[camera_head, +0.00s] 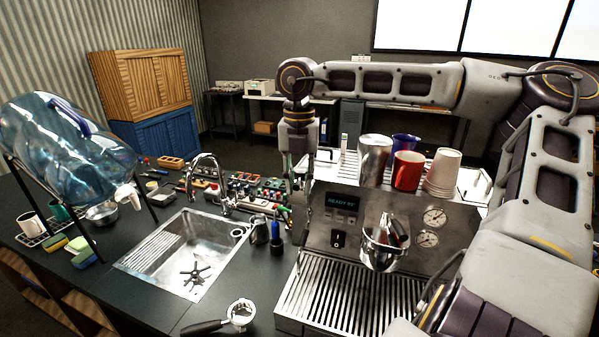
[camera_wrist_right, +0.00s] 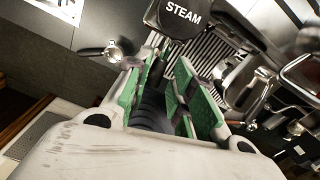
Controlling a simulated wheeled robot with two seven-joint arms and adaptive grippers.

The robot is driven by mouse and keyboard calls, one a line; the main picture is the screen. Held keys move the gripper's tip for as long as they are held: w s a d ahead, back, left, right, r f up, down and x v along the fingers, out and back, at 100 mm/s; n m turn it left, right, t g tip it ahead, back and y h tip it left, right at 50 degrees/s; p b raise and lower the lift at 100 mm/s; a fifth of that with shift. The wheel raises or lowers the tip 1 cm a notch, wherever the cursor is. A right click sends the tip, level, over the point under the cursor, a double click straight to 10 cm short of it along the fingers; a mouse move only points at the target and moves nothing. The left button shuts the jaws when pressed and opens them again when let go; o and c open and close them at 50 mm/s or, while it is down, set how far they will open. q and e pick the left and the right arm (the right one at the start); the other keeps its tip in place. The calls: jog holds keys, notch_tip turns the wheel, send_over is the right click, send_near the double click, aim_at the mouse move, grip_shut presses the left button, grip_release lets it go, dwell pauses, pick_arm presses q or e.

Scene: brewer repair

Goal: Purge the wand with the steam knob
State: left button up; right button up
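The espresso machine (camera_head: 345,220) stands on the dark counter, its display reading ready. The black steam knob (camera_wrist_right: 187,18), lettered STEAM, is at the top of the right wrist view, just beyond my fingertips. My right gripper (camera_head: 300,182) points down at the machine's left upper corner. In the right wrist view its green-padded fingers (camera_wrist_right: 160,75) are apart, with nothing clearly held between them. I cannot tell whether they touch the knob. The knob is not clear in the head view. I cannot make out the steam wand for certain. My left gripper is out of view.
Cups and a red mug (camera_head: 407,171) stand on the machine's top. A portafilter (camera_head: 240,313) lies on the counter. The sink (camera_head: 185,252) is to the left. My right arm spans the right side.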

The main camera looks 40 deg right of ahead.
jog(key=shift+s+d+n, duration=0.15)
jog(key=shift+n, duration=0.15)
jog(key=shift+s+d+n, duration=0.25)
jog(key=shift+n, duration=0.35)
jog(key=shift+s+d+n, duration=0.2)
jog(key=shift+d+n, duration=0.15)
jog(key=shift+n, duration=0.35)
dwell(0.3)
